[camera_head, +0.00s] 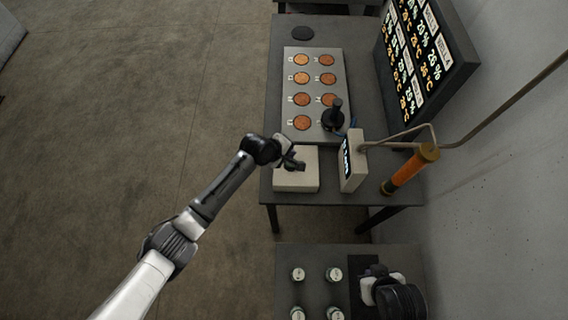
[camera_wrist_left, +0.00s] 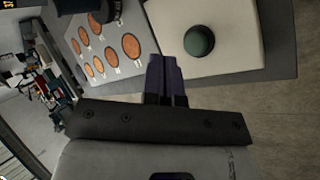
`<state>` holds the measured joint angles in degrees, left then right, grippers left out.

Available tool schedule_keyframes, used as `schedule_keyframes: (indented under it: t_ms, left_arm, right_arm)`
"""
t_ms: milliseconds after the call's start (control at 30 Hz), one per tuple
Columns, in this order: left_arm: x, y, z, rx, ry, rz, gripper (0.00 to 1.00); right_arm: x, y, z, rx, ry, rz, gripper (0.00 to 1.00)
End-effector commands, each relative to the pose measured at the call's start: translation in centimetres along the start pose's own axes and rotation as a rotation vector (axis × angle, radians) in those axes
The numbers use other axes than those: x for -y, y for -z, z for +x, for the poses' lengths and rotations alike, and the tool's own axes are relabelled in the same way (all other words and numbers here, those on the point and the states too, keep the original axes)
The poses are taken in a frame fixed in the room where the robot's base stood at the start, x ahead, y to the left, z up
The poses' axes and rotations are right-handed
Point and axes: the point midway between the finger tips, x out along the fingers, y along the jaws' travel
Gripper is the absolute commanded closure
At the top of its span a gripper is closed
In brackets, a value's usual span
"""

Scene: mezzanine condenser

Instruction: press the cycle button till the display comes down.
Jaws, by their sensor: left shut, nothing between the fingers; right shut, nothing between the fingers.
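The cycle button is a dark green dome (camera_wrist_left: 199,41) on a pale box (camera_wrist_left: 235,22) in the left wrist view. In the head view the box (camera_head: 290,186) stands at the table's near left corner, and my gripper covers much of its top. My left gripper (camera_head: 296,163) is over this box. Its shut fingers (camera_wrist_left: 167,78) hold nothing and show just below and left of the button; I cannot tell whether they touch it. A small display (camera_head: 346,158) faces left on a pale housing beside the box. My right gripper (camera_head: 372,286) is low at right, shut, its fingertips unclear.
A pale plate (camera_head: 342,72) with several orange discs lies behind the box, with a black-handled item (camera_head: 334,115) at its corner. An orange cylinder (camera_head: 408,172) and a pipe are at right. A large lit board (camera_head: 422,60) hangs behind. Several jars stand on the lower table (camera_head: 318,252).

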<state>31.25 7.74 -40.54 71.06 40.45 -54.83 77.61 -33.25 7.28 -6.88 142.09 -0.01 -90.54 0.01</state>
Motion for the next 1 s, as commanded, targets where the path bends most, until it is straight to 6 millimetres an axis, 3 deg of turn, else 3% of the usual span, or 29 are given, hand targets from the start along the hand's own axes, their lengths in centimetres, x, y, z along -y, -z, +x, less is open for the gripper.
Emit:
schedule_keyframes:
  t_ms: [200, 400, 1000]
  left_arm:
    - [-1.5, -0.1, -0.1, 0.023, -0.089, -0.344, 1.00]
    - [-1.9, -0.1, -0.2, 0.031, -0.112, -0.522, 1.00]
    - [-1.9, -0.1, -0.1, 0.035, -0.110, -0.598, 1.00]
  right_arm:
    - [0.1, 0.0, 0.0, 0.000, 0.001, 0.002, 1.00]
    - [0.2, 0.1, 0.0, -0.001, 0.005, 0.006, 1.00]
    - [0.3, 0.1, 0.0, -0.002, 0.007, 0.009, 1.00]
